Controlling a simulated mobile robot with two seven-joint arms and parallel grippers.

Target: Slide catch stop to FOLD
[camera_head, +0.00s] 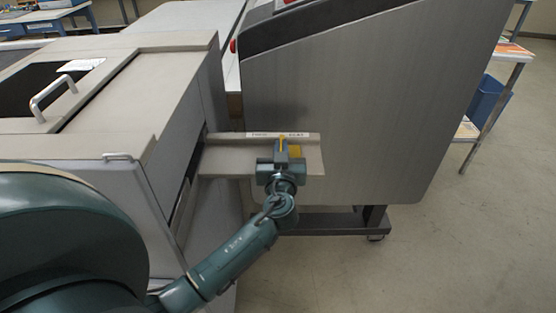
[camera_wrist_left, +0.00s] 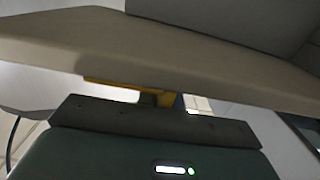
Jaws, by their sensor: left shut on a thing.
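The catch stop (camera_head: 295,151) is a small yellow piece on the beige catch tray (camera_head: 225,162), which sticks out from the side of the grey machine. The tray's back rail carries a pale label strip (camera_head: 262,134) with two short words, too small to read surely. The stop is between the two words, nearer the right one. My left gripper (camera_head: 281,151) is shut on the stop and partly hides it. In the left wrist view the stop's yellow edge (camera_wrist_left: 112,84) shows under the beige tray rim (camera_wrist_left: 150,55). My right gripper is not in view.
A large grey panelled machine (camera_head: 350,110) stands right behind the tray. A beige machine with a handle (camera_head: 48,97) is at left. A blue bin (camera_head: 486,103) and a side table (camera_head: 513,52) are at right. The floor (camera_head: 470,230) at lower right is clear.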

